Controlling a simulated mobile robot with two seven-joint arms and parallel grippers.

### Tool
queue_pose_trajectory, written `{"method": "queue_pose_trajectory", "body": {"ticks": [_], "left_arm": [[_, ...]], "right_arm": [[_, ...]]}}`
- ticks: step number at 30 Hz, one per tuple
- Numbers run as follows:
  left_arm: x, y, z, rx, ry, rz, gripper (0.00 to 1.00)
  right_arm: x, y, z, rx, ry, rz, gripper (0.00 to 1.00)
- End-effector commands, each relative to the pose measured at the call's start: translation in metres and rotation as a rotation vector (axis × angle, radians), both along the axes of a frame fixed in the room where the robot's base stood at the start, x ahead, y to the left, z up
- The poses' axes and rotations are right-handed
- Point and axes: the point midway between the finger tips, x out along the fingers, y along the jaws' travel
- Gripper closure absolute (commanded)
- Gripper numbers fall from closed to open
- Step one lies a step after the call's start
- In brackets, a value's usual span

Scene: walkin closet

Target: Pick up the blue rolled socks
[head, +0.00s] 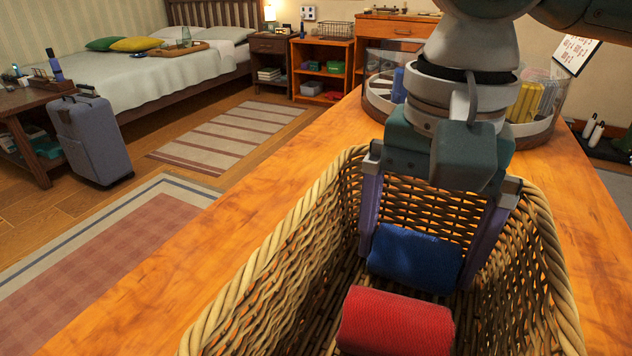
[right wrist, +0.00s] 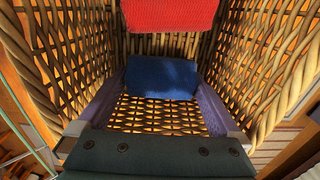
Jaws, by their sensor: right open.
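The blue rolled socks (head: 415,259) lie inside a wicker basket (head: 265,268), near its far end. They also show in the right wrist view (right wrist: 161,78). My right gripper (head: 415,265) reaches down into the basket and is open. Its two purple fingers stand on the left and right of the blue socks in the head view. In the right wrist view the fingers (right wrist: 160,105) flank the socks; I cannot tell if they touch them. My left gripper is not in view.
Red rolled socks (head: 395,324) lie in the basket beside the blue ones, nearer in the head view. The basket's woven walls rise close around my right gripper. A round clear organizer (head: 545,112) stands on the wooden top (head: 165,275) behind the basket.

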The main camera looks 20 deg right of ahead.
Motion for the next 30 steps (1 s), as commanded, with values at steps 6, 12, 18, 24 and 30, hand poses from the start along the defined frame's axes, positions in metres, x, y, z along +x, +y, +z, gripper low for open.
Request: {"method": "queue_pose_trajectory", "body": {"ticks": [6,12,18,24,30], "left_arm": [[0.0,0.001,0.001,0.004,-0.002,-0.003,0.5],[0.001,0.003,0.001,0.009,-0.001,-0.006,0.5],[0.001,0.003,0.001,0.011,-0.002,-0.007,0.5],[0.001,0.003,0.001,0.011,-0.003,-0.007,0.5],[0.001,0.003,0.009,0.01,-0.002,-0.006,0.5]], "right_arm": [[0.0,0.0,0.001,0.0,0.0,0.0,0.14],[0.0,0.0,0.001,0.0,0.0,0.0,0.36],[0.0,0.0,0.001,-0.001,-0.001,0.0,0.58],[0.0,0.0,0.001,-0.001,-0.001,0.0,0.6],[0.001,0.0,0.019,0.0,-0.004,0.001,0.6]]}}
